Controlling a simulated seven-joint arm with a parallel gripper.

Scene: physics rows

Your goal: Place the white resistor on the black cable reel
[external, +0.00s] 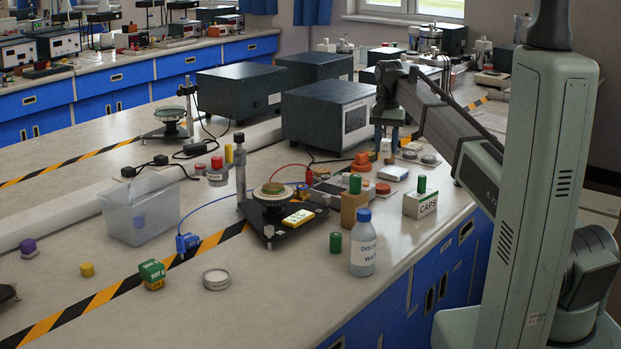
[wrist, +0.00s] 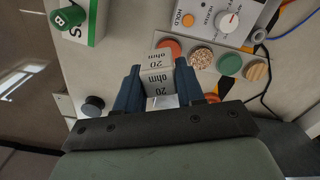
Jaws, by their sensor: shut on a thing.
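The white resistor (wrist: 157,78) is a pale block marked "20 ohm" in the wrist view. My gripper (wrist: 158,80) is shut on it, with a blue finger on each side. In the external view my gripper (external: 388,135) points down over the back right of the bench, and the resistor cannot be made out there. A small dark round thing (wrist: 93,106), to the left of my gripper in the wrist view, may be the black cable reel. It seems to match the grey round thing (external: 430,160) near the bench's right edge.
A CAPS box (external: 420,204) with a green cylinder (external: 422,184) on it stands near the right edge. A meter (wrist: 222,18) and a row of coloured discs (wrist: 201,58) lie close to my gripper. A water bottle (external: 363,245) stands at the front.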

